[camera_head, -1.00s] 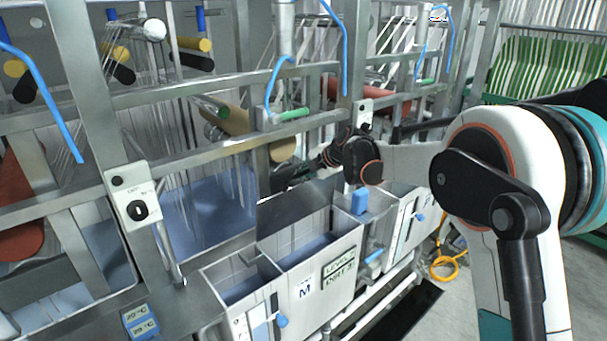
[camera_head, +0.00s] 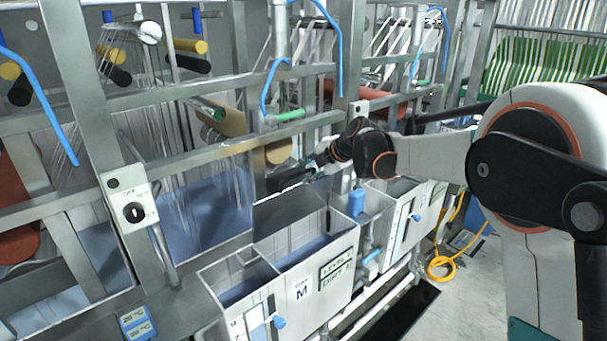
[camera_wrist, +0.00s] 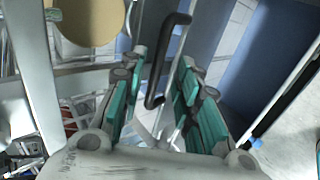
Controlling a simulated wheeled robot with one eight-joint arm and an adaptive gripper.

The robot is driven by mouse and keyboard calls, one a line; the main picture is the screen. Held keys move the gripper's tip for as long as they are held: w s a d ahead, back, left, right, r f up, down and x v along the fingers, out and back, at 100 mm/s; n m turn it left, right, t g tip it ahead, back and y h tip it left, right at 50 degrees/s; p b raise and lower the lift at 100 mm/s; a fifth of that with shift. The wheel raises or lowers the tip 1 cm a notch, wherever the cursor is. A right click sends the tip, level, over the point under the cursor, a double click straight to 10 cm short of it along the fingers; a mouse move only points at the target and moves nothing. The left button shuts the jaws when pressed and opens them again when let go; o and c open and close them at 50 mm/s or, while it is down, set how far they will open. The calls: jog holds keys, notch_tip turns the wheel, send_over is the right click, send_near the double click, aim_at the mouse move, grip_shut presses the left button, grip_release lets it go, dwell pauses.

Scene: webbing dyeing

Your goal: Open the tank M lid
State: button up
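Tank M (camera_head: 303,308) is the grey open-topped tank at the front, marked "M", with bluish liquid inside. Its lid (camera_head: 290,207) looks like a grey panel standing raised at the tank's back edge, leaving the opening uncovered. In the wrist view a black bar handle (camera_wrist: 174,58) runs between the teal-padded fingers. My gripper (camera_wrist: 162,64) is open, with a finger on each side of the handle and gaps visible. In the head view my gripper (camera_head: 293,180) is small and dark by the lid's top edge; contact cannot be told there.
A metal frame with rails (camera_head: 210,157) and a tan roller (camera_head: 279,151) stands close behind the gripper. A switch box (camera_head: 131,205) is at left. A neighbouring tank (camera_head: 403,215) and a yellow hose (camera_head: 442,268) are at right.

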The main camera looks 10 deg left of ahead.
jog(key=v, duration=0.7)
